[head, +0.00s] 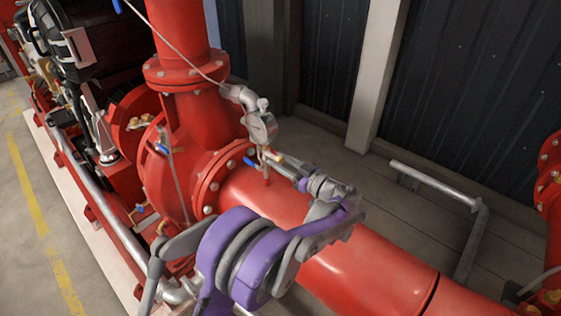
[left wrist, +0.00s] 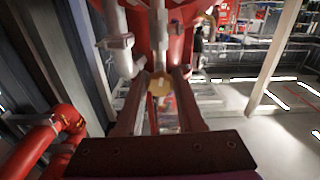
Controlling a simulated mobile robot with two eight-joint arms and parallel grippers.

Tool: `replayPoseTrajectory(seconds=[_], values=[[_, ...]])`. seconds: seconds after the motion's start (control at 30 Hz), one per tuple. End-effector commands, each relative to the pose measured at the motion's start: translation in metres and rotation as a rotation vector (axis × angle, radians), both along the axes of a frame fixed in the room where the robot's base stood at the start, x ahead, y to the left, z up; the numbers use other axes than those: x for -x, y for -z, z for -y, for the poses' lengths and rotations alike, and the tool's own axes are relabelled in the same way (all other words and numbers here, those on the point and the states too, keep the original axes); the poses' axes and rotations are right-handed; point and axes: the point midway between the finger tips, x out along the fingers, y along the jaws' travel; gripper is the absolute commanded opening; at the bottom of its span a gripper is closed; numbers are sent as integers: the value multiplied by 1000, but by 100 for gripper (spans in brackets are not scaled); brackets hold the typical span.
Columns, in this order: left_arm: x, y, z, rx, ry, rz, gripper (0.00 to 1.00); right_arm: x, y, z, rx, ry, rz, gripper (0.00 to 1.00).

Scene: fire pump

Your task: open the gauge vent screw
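A small brass screw (head: 278,157) sticks out sideways from the fitting below the dial. My left gripper (head: 284,165) reaches in from the lower right side of the gauge, with its fingertips at the screw. In the left wrist view the brass hexagonal head (left wrist: 158,85) lies between the two fingertips (left wrist: 160,78). The fingers are apart, with the head nearly filling the gap. I cannot tell whether they press on it. My right gripper is not in view.
A blue-handled valve (head: 249,161) sits just left of the screw. The red pipe (head: 350,260) runs close below my gripper. A bent grey pipe rail (head: 437,184) stands on the floor at right. Dark wall panels (head: 470,80) lie behind, with open floor between.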

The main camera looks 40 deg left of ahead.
Motion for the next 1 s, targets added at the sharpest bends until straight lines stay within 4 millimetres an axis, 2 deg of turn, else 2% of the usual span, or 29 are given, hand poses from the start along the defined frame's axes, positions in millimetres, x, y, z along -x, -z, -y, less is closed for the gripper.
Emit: replayPoseTrajectory(seconds=[0.03, 0.13, 0.17, 0.43, 0.53, 0.67, 1.0], values=[[0, 1, 0, 1, 0, 0, 46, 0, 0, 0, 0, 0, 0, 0], [0, 0, 0, 1, 0, 0, 64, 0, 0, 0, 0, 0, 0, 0], [0, 0, 0, 1, 0, -1, 68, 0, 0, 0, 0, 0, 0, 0], [0, 0, 1, 0, 0, -1, 68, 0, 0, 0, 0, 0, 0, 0], [0, 0, 7, 0, 1, -1, 68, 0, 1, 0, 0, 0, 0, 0], [1, 1, 27, 1, 4, -1, 68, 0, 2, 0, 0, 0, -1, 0], [7, 1, 91, 1, 3, -1, 68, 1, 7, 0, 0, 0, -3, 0]])
